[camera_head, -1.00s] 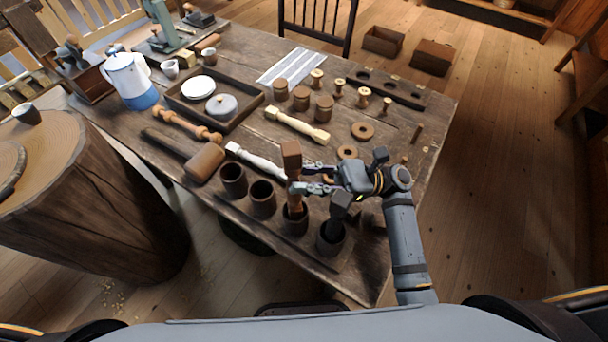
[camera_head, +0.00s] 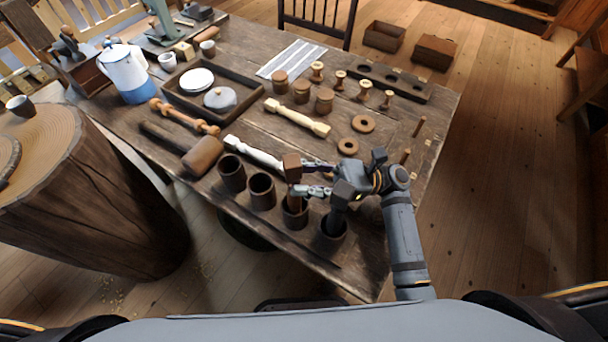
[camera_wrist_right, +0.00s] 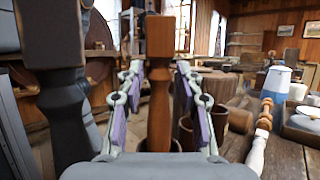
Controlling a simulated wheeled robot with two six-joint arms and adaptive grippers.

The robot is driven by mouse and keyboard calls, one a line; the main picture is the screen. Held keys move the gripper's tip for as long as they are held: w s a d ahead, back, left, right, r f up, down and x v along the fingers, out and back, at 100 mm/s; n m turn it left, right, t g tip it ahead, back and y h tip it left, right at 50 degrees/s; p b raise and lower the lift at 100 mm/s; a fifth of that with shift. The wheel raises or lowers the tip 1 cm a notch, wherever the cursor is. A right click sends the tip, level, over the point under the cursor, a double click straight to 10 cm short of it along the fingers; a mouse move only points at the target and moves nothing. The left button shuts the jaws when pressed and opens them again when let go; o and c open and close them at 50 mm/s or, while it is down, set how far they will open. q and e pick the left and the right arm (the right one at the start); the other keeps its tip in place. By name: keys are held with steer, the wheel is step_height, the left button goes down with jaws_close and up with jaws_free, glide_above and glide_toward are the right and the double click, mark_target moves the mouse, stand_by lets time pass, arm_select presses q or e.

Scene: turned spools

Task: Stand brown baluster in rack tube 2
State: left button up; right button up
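The brown baluster (camera_head: 292,170) stands nearly upright with its lower end inside the third rack tube (camera_head: 295,216) from the left; that end is hidden. It also shows in the right wrist view (camera_wrist_right: 160,88), square block on top. My right gripper (camera_head: 302,180) is around the baluster's upper part. In the wrist view its fingers (camera_wrist_right: 160,90) are spread, one on each side, with gaps to the wood. A dark grey baluster (camera_head: 338,208) stands in the rightmost tube (camera_head: 331,240). Two tubes on the left, one (camera_head: 233,174) and another (camera_head: 262,192), look empty. My left gripper is out of view.
A white baluster (camera_head: 255,152) lies just behind the tubes. A mallet (camera_head: 203,156) lies to the left. A pale baluster (camera_head: 297,118), wooden rings (camera_head: 348,146) and several spools lie further back. The dark grey baluster is close beside my right gripper.

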steer(key=shift+o, duration=0.9)
steer(key=v, duration=1.2)
